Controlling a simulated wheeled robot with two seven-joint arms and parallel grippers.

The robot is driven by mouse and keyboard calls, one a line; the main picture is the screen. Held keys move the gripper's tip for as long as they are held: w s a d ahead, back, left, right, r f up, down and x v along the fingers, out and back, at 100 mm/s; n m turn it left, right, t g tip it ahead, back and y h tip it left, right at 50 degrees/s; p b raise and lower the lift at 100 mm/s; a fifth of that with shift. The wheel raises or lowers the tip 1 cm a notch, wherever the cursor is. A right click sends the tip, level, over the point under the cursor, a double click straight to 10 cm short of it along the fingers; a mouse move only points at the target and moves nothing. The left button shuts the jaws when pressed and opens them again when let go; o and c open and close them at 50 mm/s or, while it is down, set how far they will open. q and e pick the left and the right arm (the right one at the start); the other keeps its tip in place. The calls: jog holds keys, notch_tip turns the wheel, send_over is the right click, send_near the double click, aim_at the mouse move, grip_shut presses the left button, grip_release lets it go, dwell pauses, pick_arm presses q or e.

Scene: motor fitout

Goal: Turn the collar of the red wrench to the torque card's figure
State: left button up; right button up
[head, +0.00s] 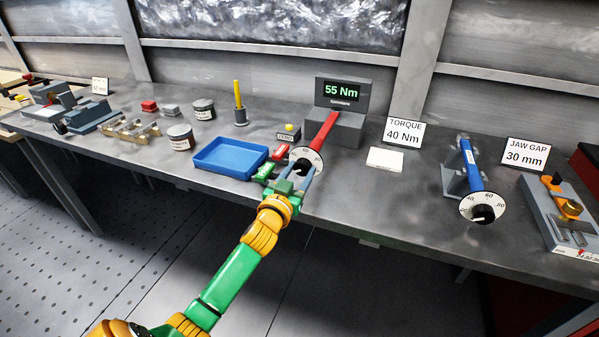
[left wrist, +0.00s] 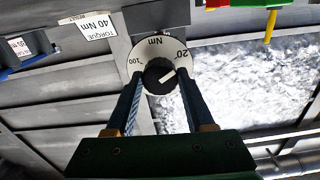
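The red wrench (head: 324,131) lies in a grey tester whose screen (head: 341,92) reads 55 Nm. Its near end has a white dial and a dark collar with a white pointer mark. The collar (left wrist: 160,78) shows best in the left wrist view, its mark pointing toward the 20 side of the dial. My left gripper (head: 300,177) has one finger on each side of the collar, seemingly touching it; in the left wrist view its fingers (left wrist: 160,86) frame the collar. The torque card (head: 403,132) reads 40 Nm. My right gripper is out of view.
A blue tray (head: 229,157) and small red and green blocks lie left of the wrench. A white block (head: 385,159) sits to its right. Farther right are a blue wrench (head: 469,166) on a stand and a jaw gap card (head: 526,154) reading 30 mm.

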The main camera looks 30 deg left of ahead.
pick_arm(q)
grip_shut()
jog(key=m+p, duration=0.1)
jog(key=m, duration=0.4)
jog(key=shift+m, duration=0.4)
jog(key=m+p, duration=0.1)
jog(key=m, duration=0.4)
jog(key=shift+m, duration=0.4)
jog(key=o, duration=0.7)
grip_release()
